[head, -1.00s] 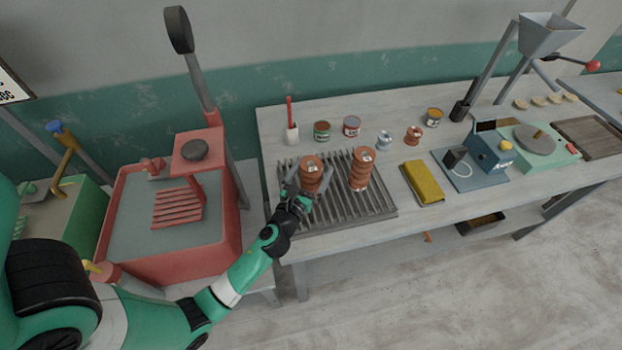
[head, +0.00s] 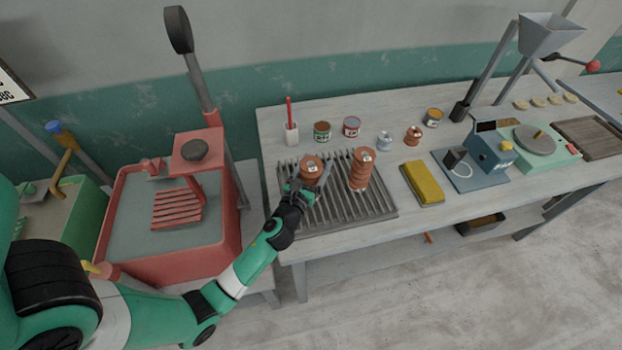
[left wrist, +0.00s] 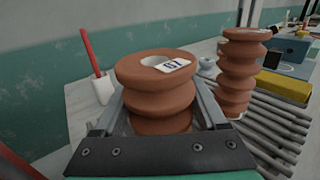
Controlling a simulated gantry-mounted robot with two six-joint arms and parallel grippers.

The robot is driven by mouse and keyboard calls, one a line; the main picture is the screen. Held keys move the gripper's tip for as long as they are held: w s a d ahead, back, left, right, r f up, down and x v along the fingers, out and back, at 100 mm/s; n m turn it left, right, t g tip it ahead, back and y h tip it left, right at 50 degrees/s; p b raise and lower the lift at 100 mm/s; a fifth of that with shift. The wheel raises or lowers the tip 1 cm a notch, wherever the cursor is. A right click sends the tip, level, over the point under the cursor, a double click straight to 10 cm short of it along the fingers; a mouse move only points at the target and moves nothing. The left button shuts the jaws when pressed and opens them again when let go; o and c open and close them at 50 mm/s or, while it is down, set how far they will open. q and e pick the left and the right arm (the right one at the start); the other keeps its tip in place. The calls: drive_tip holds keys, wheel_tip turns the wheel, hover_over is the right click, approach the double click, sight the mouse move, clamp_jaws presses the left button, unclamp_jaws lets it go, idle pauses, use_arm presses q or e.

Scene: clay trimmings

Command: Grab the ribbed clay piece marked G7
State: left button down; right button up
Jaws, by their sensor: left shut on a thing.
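A brown ribbed clay piece (head: 311,166) stands upright on the slatted rack (head: 350,212). In the left wrist view the same clay piece (left wrist: 158,103) has a hollow top and a white tag that appears to read G7. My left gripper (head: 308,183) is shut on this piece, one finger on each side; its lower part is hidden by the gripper. A second ribbed clay piece (head: 360,170) stands to its right, apart from it, and also has a white tag. It shows in the left wrist view (left wrist: 238,75) too. My right gripper is not in view.
Behind the rack stand a white cup with a red stick (head: 291,131), several small cans and a small brown spool (head: 413,136). A yellow block (head: 421,182) and a blue device (head: 487,155) lie to the right. A red basin (head: 170,240) stands left of the table.

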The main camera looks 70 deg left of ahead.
use_arm(q)
drive_tip(key=shift+r, duration=0.15)
drive_tip(key=s+d+r+p, duration=0.4)
drive_tip(key=d+r+p, duration=0.4)
drive_tip(key=d+r, duration=0.4)
drive_tip(key=shift+d+r, duration=0.4)
drive_tip(key=shift+d, duration=0.35)
